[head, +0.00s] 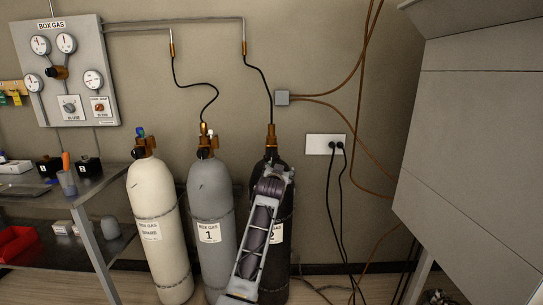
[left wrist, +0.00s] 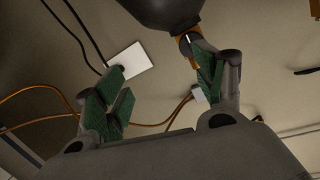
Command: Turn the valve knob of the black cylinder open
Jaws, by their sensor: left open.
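The black cylinder (head: 283,260), labelled 2, stands against the wall at the right end of the cylinder row. My left arm crosses in front of it and hides much of its body. Its brass valve fitting (head: 271,138) shows above the arm; I cannot make out the knob clearly. In the left wrist view the dark cylinder shoulder (left wrist: 165,12) is at the top, with brass valve parts (left wrist: 181,38) beside the right finger. My left gripper (left wrist: 157,76) is open with green pads; whether the right finger touches the valve is unclear. My right gripper is not in view.
A grey cylinder (head: 210,195) labelled 1 and a cream spare cylinder (head: 155,200) stand to the left. A wall outlet (head: 325,144) with black cables is at right. A large grey cabinet (head: 480,130) fills the right side. A metal shelf (head: 85,185) stands left.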

